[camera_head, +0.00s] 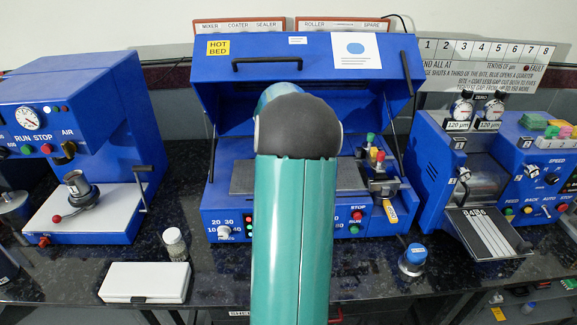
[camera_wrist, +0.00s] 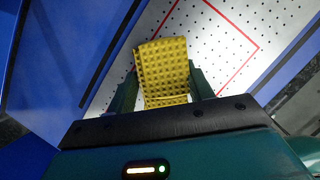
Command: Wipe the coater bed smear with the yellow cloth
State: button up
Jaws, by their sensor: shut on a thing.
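My gripper (camera_wrist: 162,90) is shut on the yellow cloth (camera_wrist: 163,72), which has a waffle texture and sits between the two dark green fingers in the wrist view. Below it is the perforated, pale coater bed (camera_wrist: 205,55) with a red outline marked on it. I cannot tell whether the cloth touches the bed. No smear shows clearly; the cloth and fingers cover part of the bed. In the head view the blue coater (camera_head: 300,60) has its lid raised, and its bed plate (camera_head: 245,177) is partly hidden by my arm. My gripper and the cloth are hidden there.
The raised lid has a handle (camera_head: 267,62). A press machine (camera_head: 75,150) stands at left and a roller machine (camera_head: 490,160) at right.

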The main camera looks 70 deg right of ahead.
jog(key=shift+w+d+f, duration=0.1)
jog(key=shift+w+d, duration=0.1)
jog(key=shift+d, duration=0.1)
jog(key=shift+d+r, duration=0.1)
jog(key=shift+r, duration=2.9)
jog(key=shift+r, duration=0.1)
jog(key=shift+r, duration=1.4)
